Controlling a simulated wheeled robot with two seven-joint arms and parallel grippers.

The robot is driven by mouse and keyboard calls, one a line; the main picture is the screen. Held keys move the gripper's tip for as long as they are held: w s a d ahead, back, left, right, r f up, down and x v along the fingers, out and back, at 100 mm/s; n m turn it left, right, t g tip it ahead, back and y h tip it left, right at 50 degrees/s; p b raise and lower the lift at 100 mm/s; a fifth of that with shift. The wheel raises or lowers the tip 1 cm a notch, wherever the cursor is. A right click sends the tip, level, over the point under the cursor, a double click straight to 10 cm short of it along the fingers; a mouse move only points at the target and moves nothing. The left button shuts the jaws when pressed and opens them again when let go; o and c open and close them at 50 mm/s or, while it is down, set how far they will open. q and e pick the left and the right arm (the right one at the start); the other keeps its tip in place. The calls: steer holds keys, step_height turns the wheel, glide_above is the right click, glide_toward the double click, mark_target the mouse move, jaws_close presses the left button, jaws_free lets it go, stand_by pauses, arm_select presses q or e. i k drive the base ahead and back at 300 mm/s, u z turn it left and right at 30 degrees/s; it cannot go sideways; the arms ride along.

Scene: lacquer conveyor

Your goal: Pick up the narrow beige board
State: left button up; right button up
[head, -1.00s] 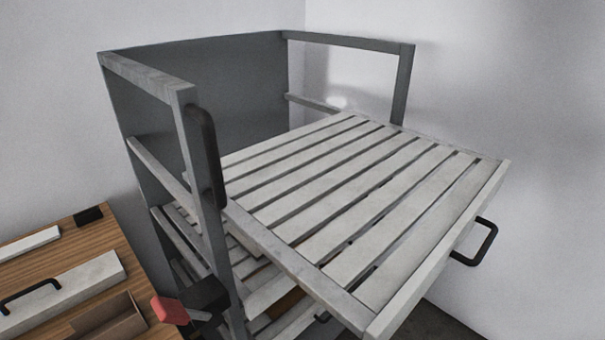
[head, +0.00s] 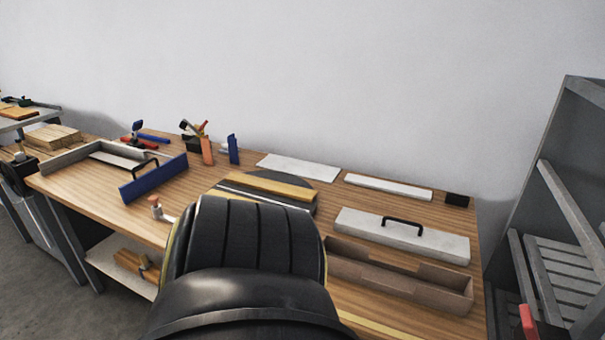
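A narrow yellowish-beige board (head: 268,187) lies on a dark round disc (head: 300,205) in the middle of the workbench, behind a large black ribbed shape that appears to be part of my arm. Another thin pale-yellow strip (head: 378,327) shows at the bench's front, partly hidden by that black shape. I cannot tell which of the two is the board named. Neither gripper's fingers show in the head view.
The wooden bench (head: 90,195) also holds a brown open box (head: 400,278), a grey-white block with a black handle (head: 400,236), white boards (head: 298,167) and a blue-fronted frame (head: 153,178). A grey slatted rack (head: 575,150) stands at the right.

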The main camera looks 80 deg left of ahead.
mark_target(301, 194)
steer(key=u, duration=2.1)
steer(key=k, duration=0.35)
steer(key=u, duration=2.25)
steer(key=i, duration=1.25)
steer(key=z, duration=0.65)
